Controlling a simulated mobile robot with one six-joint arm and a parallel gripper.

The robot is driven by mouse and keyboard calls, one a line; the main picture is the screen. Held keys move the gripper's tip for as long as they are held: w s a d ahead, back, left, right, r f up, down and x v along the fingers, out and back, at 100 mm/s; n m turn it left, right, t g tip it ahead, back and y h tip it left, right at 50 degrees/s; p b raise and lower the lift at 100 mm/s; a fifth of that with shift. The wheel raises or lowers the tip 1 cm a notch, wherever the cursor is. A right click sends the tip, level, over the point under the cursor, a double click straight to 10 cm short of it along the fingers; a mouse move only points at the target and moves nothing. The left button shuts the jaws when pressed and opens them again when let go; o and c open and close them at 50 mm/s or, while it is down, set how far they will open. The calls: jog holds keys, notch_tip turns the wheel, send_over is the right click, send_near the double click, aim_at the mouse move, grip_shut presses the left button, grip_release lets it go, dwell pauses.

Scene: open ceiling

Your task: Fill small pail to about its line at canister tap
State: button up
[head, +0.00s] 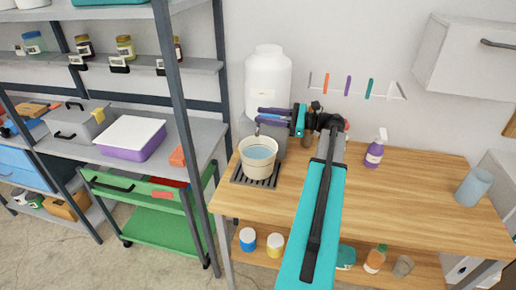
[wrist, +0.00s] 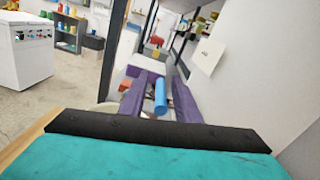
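A white canister (head: 268,82) stands on a grey stand at the back left of the wooden table. A small cream pail (head: 258,168) stands upright on a dark drip grate (head: 237,178) below it. Blue water (head: 258,153) shows inside the pail; I cannot make out its fill line. My gripper (head: 260,116) is in front of the canister's lower part, above the pail. In the wrist view, its purple fingers (wrist: 160,98) are apart, on either side of a blue cylindrical piece (wrist: 161,96), probably the tap handle. The fingers hide most of the tap, and I see no clear stream.
A purple spray bottle (head: 375,152) and a blue-grey cup (head: 473,187) stand to the right on the table. Metal shelving (head: 196,150) with boxes and jars is close on the left. A white cabinet (head: 470,60) hangs at upper right. The table's middle right is clear.

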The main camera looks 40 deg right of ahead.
grip_shut()
jog(key=shift+r, duration=0.1)
jog(key=shift+s+a+m+t+h+p, duration=0.1)
jog(key=shift+m+t+h+p, duration=0.25)
jog(key=shift+h, duration=0.55)
dwell(3.8)
